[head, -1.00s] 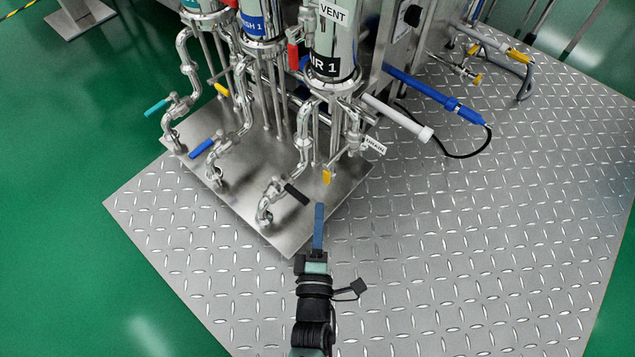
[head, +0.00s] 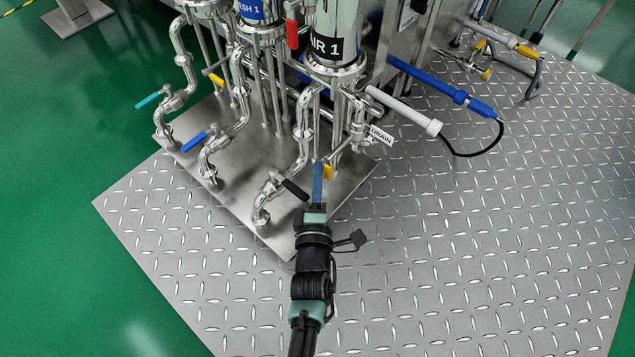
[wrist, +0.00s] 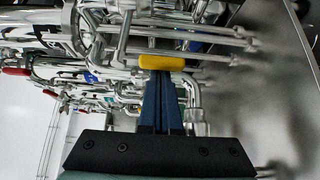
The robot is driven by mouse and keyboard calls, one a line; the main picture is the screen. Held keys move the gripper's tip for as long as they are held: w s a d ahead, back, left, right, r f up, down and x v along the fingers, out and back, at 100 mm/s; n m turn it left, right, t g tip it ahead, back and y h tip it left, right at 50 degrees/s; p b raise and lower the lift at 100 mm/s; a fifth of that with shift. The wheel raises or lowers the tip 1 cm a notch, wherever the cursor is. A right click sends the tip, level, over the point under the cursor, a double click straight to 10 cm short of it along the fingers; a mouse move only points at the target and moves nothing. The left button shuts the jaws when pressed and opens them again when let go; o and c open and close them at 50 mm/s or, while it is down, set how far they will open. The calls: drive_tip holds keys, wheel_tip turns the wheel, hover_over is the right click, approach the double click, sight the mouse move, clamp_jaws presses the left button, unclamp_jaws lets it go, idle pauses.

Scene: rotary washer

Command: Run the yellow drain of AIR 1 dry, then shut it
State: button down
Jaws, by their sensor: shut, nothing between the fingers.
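The AIR 1 column (head: 335,40) stands at the top centre of the head view, with its black label facing me. Its yellow drain handle (head: 327,171) hangs below the column, near the white DRAIN tag (head: 381,135). In the wrist view the yellow handle (wrist: 162,62) lies crosswise just beyond my fingertips. My gripper (head: 317,165) has its blue fingers together and empty, right beside the yellow handle. In the wrist view the fingers (wrist: 162,80) reach up to the handle's near side. I cannot tell whether they touch it. No water shows at the drain.
A black-handled valve (head: 294,189) is just left of my fingers. Blue (head: 194,142) and teal (head: 149,100) handled valves stand farther left. The tread plate (head: 450,240) is clear at the right front.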

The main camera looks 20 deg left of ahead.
drive_tip(key=shift+s+d+r+n+g+p, duration=0.1)
drive_tip(key=shift+d+n+g+p, duration=0.25)
drive_tip(key=shift+p, duration=0.75)
drive_tip(key=n+p, duration=0.1)
drive_tip(key=p, duration=0.1)
drive_tip(key=g+h+p, duration=0.1)
drive_tip(key=p, duration=0.1)
drive_tip(key=shift+s+d+r+n, duration=0.2)
drive_tip(key=shift+d+r+n, duration=0.1)
drive_tip(key=shift+d+n, duration=0.05)
drive_tip(key=d+r+n+g+h+p, duration=0.1)
drive_tip(key=n+h+p, duration=0.1)
drive_tip(key=p, duration=0.3)
drive_tip(key=d+r+n+g+h+p, duration=0.1)
drive_tip(key=n+g+h+p, duration=0.1)
drive_tip(key=p, duration=0.4)
drive_tip(key=s+d+r+n+g+h+p, duration=0.1)
drive_tip(key=n+g+h+p, duration=0.1)
drive_tip(key=p, duration=0.3)
drive_tip(key=shift+s+d+r+n+h+p, duration=0.15)
drive_tip(key=shift+d+n+h+p, duration=0.25)
drive_tip(key=shift+n+h, duration=0.25)
drive_tip(key=shift+r, duration=0.15)
